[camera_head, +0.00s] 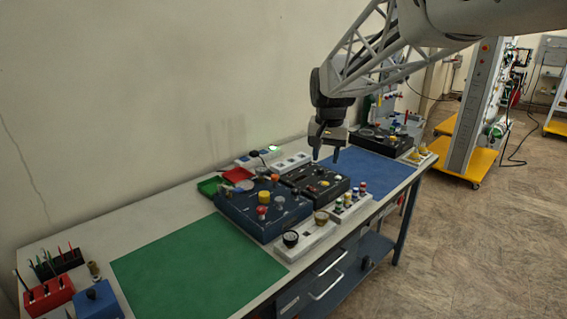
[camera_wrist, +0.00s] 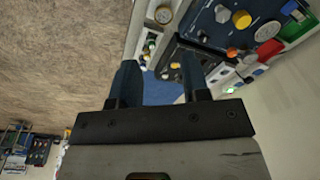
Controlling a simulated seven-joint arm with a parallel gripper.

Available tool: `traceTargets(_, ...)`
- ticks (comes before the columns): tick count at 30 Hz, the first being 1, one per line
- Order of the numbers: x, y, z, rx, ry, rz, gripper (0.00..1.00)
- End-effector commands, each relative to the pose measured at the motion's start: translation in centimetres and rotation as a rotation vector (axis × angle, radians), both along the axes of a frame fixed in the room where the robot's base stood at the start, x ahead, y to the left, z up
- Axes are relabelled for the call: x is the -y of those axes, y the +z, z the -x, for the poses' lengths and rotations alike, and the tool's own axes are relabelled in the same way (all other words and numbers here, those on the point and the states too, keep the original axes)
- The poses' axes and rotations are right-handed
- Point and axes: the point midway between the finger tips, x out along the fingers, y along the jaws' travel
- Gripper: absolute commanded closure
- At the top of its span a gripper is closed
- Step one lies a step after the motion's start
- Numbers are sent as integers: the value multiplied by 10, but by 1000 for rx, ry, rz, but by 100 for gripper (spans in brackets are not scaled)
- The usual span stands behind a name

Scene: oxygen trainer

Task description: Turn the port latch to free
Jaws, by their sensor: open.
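My gripper (camera_head: 325,156) hangs above the bench over the smaller dark panel (camera_head: 335,195), fingers pointing down and apart with nothing between them. In the wrist view my gripper (camera_wrist: 158,72) shows two separate fingers with blue mat between them and the smaller dark panel (camera_wrist: 172,50) just beyond. That panel carries small knobs, one of them yellow (camera_head: 325,184). A larger dark blue panel (camera_head: 265,231) stands beside it with yellow and red knobs. I cannot tell which fitting is the port latch, nor its position.
A green mat (camera_head: 195,268) covers the near bench; a blue mat (camera_head: 370,175) lies beyond the panels. White strips with gauges (camera_head: 307,242) and small knobs (camera_head: 343,208) line the front edge. Another black panel (camera_head: 372,143) stands farther back. Green (camera_head: 208,187) and red trays are near the wall.

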Motion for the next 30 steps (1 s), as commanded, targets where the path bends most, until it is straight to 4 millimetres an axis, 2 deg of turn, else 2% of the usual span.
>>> traceTargets(3, -12, -7, -30, -12, -13, -1, 57)
traceTargets(17, -62, -44, -135, -50, -71, -4, 57)
traceTargets(30, -116, -99, -224, -86, -127, -1, 57)
